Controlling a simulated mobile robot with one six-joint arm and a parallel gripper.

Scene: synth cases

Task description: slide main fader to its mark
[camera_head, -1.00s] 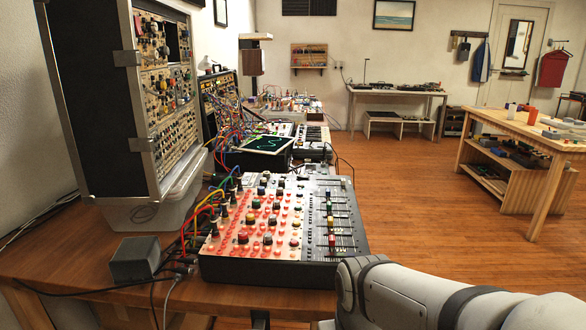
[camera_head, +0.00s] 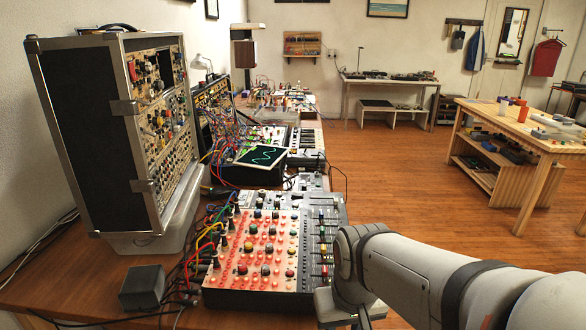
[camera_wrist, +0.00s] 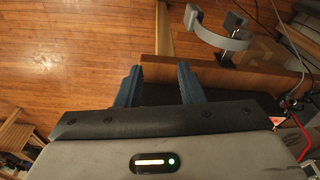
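The mixer (camera_head: 247,295) stands on the wooden desk, with a red-lit knob panel and a dark fader strip (camera_head: 312,262) along its right side. Several coloured fader caps, red, yellow and green, show there; I cannot tell which is the main fader, and its mark is too small to see. My arm covers the strip's near right edge. In the head view my gripper's fingers are hidden. In the wrist view my gripper (camera_wrist: 158,84) has its two dark blue fingers apart, with nothing held between them. Beyond them are the desk's edge and the floor.
A grey box (camera_head: 142,287) and patch cables lie left of the mixer. A tall synth case (camera_head: 88,140) stands behind them, and an oscilloscope (camera_head: 262,156) sits farther back. In the wrist view a grey curved band (camera_wrist: 220,38) is near the desk edge (camera_wrist: 205,72).

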